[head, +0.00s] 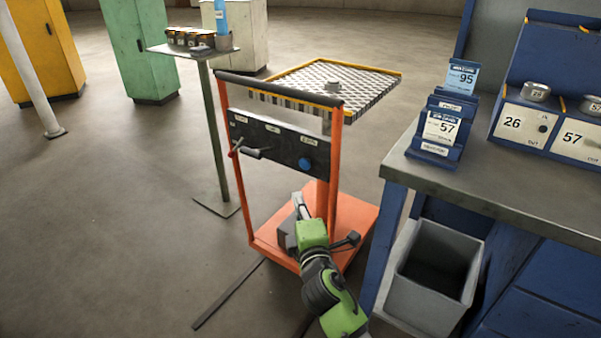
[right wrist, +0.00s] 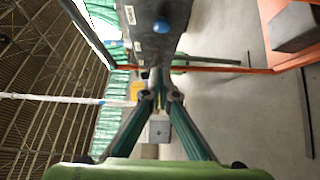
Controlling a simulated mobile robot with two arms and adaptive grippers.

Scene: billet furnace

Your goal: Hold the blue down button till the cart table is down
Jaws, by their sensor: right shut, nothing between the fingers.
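The orange cart (head: 335,160) stands in the middle of the head view. Its black control panel (head: 270,138) carries the round blue button (head: 305,163) at its right end. The cart table (head: 350,78), a patterned top with a yellow edge, sits raised near handle height. My right gripper (head: 298,198) is shut and empty, in front of the panel and below the blue button, apart from it. In the right wrist view the shut fingertips (right wrist: 160,88) are clear of the blue button (right wrist: 159,27), which shows at the top. My left gripper is not in view.
A green stand (head: 215,130) is behind left. Open floor lies left.

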